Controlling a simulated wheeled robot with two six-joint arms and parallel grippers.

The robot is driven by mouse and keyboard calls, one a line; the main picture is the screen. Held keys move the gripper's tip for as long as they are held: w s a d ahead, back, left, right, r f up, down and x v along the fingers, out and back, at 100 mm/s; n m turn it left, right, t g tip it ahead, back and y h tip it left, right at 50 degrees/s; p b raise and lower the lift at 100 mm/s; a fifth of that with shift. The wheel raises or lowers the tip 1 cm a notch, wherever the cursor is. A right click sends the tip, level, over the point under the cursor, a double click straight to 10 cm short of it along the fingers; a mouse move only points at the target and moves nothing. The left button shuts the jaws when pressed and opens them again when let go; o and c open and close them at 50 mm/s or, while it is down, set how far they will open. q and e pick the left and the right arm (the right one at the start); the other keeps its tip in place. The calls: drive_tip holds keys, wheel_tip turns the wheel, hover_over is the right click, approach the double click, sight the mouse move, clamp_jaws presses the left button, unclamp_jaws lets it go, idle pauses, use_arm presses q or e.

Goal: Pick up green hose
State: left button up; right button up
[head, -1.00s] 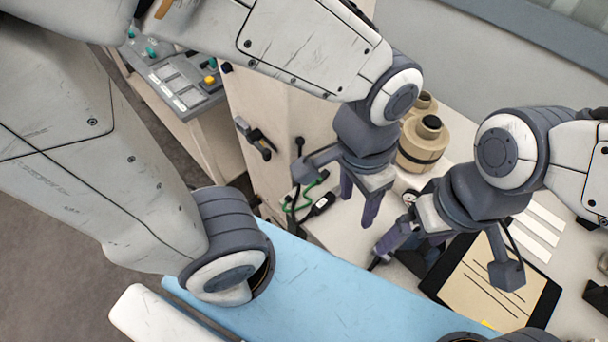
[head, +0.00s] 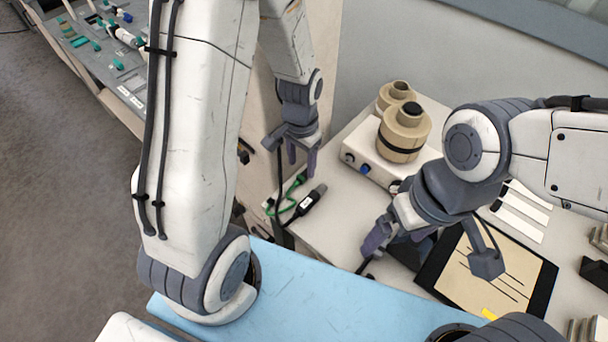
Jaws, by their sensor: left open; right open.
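I cannot tell whether a fingertip touches the hose. My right gripper (head: 374,246) is open and empty, over the table to the right of the hose. Its fingers partly overlap in this view.
A white box with tan cylinders (head: 404,130) stands behind the hose. A clipboard with brown paper (head: 496,268) lies to the right. A pale blue surface (head: 300,290) is in front. A grey panel with teal knobs (head: 95,45) is at the far left.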

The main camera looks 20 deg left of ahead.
sight(302, 177)
use_arm(q)
wheel_tip(302, 177, down, 5)
drive_tip(key=shift+r+p, duration=0.1)
drive_tip(key=shift+p, duration=0.25)
clamp_jaws()
